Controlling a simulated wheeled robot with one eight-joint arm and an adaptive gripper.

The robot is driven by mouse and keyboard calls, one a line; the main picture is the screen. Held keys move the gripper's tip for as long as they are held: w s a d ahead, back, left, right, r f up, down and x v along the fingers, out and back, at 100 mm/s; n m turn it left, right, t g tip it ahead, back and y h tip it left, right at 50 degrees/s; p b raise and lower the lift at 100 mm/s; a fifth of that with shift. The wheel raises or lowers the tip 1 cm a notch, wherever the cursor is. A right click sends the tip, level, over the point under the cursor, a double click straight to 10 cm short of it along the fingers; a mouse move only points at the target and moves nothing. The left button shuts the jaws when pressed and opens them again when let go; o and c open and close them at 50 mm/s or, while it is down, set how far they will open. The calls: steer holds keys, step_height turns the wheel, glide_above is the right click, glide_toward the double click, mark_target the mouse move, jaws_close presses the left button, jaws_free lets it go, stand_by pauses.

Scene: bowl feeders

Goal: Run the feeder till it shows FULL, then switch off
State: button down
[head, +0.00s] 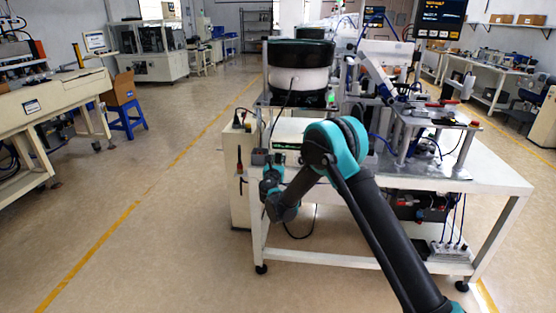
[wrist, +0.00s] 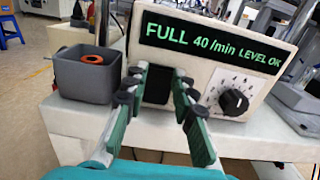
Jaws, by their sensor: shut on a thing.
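The feeder's control box (wrist: 215,80) fills the upper part of the wrist view. Its green display (wrist: 210,46) reads FULL, 40/min, LEVEL OK. My gripper (wrist: 157,76) is at the front of the box, with its fingers on either side of a black switch (wrist: 157,88) and shut on it. The switch's position cannot be read between the fingers. A black dial (wrist: 233,101) sits to the right. In the head view the bowl feeder (head: 298,78), white with a dark rim, stands on the bench above the box.
A grey bin (wrist: 86,82) with an orange ring (wrist: 91,59) in it stands just left of the control box. The white bench (head: 480,180) carries a metal fixture (head: 425,125) to the right. The floor (head: 150,220) to the left is clear.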

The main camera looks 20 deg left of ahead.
steer(key=shift+f+t, duration=0.1)
steer(key=shift+t, duration=0.2)
steer(key=shift+s+f+t+y, duration=0.15)
steer(key=shift+f+t, duration=0.15)
steer(key=shift+t, duration=0.7)
steer(key=shift+s+f+t+y, duration=0.15)
steer(key=shift+f+t, duration=0.1)
steer(key=shift+t, duration=0.75)
steer(key=shift+w, duration=0.1)
steer(key=c, duration=1.2)
jaws_free()
steer(key=v, duration=1.2)
steer(key=shift+d, duration=0.1)
